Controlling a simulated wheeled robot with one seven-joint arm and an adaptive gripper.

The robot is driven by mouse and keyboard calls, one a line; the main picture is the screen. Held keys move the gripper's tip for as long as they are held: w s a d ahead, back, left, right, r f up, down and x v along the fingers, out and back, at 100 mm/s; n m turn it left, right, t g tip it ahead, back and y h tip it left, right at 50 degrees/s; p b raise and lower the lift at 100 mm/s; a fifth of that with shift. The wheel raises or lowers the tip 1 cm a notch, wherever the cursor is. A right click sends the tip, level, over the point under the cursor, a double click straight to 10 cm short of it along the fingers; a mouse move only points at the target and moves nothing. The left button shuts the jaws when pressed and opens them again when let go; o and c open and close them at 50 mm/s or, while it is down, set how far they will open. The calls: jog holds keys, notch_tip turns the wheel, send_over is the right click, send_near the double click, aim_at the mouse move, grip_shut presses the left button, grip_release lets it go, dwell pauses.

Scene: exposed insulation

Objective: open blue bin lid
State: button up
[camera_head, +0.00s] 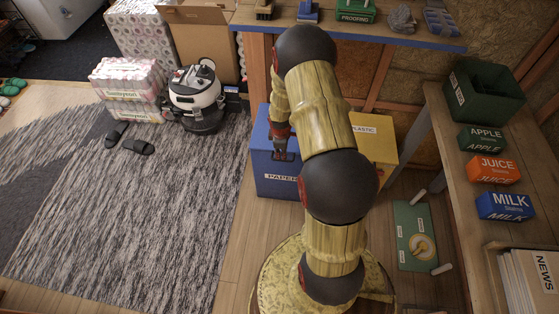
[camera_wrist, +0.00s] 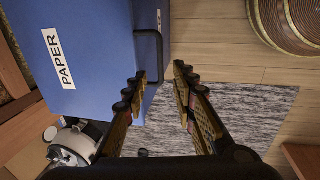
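The blue bin (camera_head: 262,178) marked PAPER stands behind my arm in the head view, and its lid looks shut. In the wrist view the blue bin (camera_wrist: 95,95) fills the upper left, with a black bar handle (camera_wrist: 158,45) at its right edge. In the wrist view my gripper (camera_wrist: 160,70) is open and empty; the handle's lower end shows between the fingertips, nearer the left one. I cannot tell whether they touch. My arm hides part of the bin's right side.
A yellow bin (camera_head: 380,150) marked PLASTIC stands right of the blue bin. A workbench (camera_head: 350,32) overhangs behind. The rug (camera_head: 140,220) is mostly clear.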

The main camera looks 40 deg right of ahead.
jog(key=f+b, duration=0.1)
jog(key=f, duration=0.1)
jog(key=f+b, duration=0.1)
jog(key=f, duration=0.2)
jog(key=w+d+f+b, duration=0.1)
jog(key=f, duration=0.1)
jog(key=shift+f+b, duration=0.3)
jog(key=shift+c, duration=0.3)
grip_shut()
dwell(0.4)
